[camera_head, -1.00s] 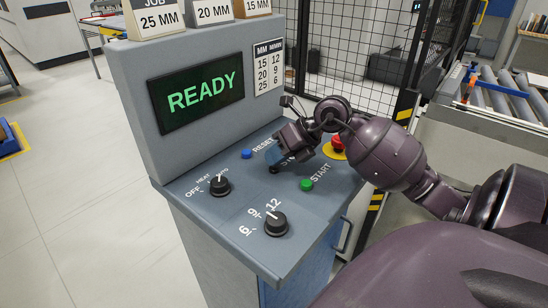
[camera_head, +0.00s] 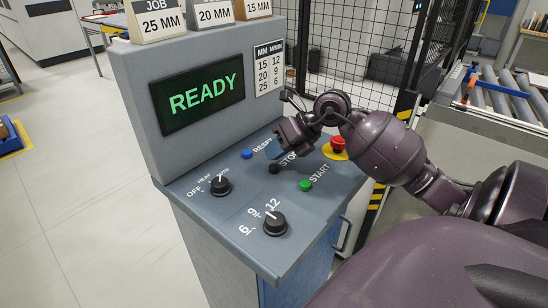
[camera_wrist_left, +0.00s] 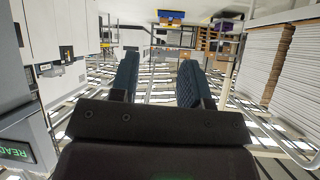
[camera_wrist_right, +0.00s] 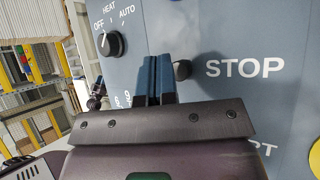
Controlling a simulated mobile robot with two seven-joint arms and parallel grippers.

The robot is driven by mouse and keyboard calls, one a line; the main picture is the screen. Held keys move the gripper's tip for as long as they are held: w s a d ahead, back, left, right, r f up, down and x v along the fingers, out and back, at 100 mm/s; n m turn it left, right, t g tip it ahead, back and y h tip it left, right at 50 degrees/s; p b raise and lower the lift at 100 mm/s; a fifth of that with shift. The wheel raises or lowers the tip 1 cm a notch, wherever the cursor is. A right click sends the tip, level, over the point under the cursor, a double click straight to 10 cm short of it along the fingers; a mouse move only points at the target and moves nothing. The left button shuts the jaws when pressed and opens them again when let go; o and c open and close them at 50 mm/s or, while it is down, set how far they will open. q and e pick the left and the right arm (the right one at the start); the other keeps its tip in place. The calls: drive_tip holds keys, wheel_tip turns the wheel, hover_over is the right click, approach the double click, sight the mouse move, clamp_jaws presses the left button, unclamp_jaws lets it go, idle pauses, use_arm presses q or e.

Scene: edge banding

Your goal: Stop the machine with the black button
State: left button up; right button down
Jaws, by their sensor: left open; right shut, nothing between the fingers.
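The black button (camera_head: 274,169) sits on the sloped grey panel next to the STOP label; in the right wrist view the button (camera_wrist_right: 182,70) shows just right of the fingertips. My right gripper (camera_head: 273,150) is shut and empty, with its tips slightly above and behind the button in the head view, apart from it. The gripper (camera_wrist_right: 158,76) also shows in the right wrist view. The machine's screen (camera_head: 198,102) reads READY in green. My left gripper (camera_wrist_left: 158,80) is open and empty, away from the panel, seen only in the left wrist view.
Near the button are a blue RESET button (camera_head: 247,154), a green START button (camera_head: 306,185) and a red emergency button (camera_head: 338,144) on yellow. Two black knobs (camera_head: 220,186) (camera_head: 275,223) stand at the panel's front and left. A mesh fence (camera_head: 345,50) stands behind.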

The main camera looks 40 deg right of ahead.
sight(275, 165)
drive_tip(key=shift+r+p, duration=0.35)
drive_tip(key=shift+r, duration=0.35)
drive_tip(key=shift+r+p, duration=0.45)
drive_tip(key=shift+r, duration=0.25)
wheel_tip(275, 165, up, 2)
drive_tip(key=shift+p, duration=0.6)
drive_tip(key=shift+r, duration=0.15)
use_arm(q)
drive_tip(key=shift+t, duration=0.3)
drive_tip(key=r, duration=0.2)
drive_tip(key=w+r, duration=0.1)
drive_tip(key=r, duration=0.1)
drive_tip(key=shift+w+r, duration=0.15)
drive_tip(key=shift+r, duration=0.15)
drive_tip(key=shift+f, duration=0.2)
drive_tip(key=shift+s+f, duration=0.25)
drive_tip(key=shift+s, duration=0.35)
